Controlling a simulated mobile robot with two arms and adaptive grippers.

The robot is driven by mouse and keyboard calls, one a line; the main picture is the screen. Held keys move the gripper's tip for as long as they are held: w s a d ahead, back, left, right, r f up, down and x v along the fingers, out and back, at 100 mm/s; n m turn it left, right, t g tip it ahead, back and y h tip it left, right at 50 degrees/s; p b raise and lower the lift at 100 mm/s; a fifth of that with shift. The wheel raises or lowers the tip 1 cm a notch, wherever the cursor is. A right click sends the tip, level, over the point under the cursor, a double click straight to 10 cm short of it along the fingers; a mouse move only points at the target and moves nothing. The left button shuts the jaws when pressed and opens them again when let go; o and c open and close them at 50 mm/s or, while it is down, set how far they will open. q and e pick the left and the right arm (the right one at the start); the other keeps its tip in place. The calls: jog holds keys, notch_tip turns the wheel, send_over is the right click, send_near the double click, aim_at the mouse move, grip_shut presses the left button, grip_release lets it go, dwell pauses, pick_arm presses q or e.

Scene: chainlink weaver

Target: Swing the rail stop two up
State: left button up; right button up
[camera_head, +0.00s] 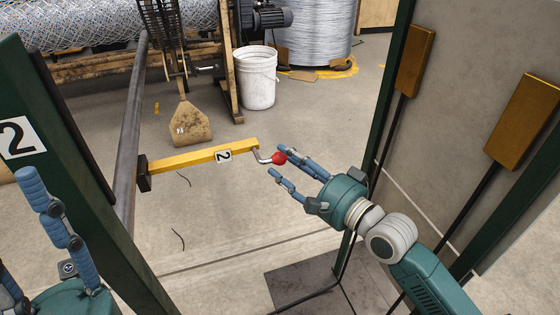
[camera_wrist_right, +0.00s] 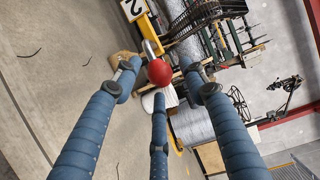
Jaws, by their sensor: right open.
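The rail stop two is a yellow bar (camera_head: 200,157) with a white "2" label, sticking out to the right, roughly level, from a dark bracket on a grey rail (camera_head: 130,130). A bent metal crank with a red ball knob (camera_head: 279,158) is at its free end. My right gripper (camera_head: 283,166) is open, its blue fingers on either side of the knob. In the right wrist view the red knob (camera_wrist_right: 159,72) shows between the spread fingertips; contact cannot be told. My left gripper (camera_head: 50,225) is partly visible at the lower left, away from the bar.
A green post (camera_head: 70,170) with a "2" sign stands at the left. A white bucket (camera_head: 257,78), a wire spool (camera_head: 313,30) and mesh rolls (camera_head: 90,22) are behind. A grey panel with yellow boxes (camera_head: 525,120) stands at the right. Open floor lies below the bar.

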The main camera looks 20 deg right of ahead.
jog(key=shift+x, duration=1.4)
jog(key=shift+c, duration=0.5)
grip_shut()
jog(key=shift+r, duration=0.2)
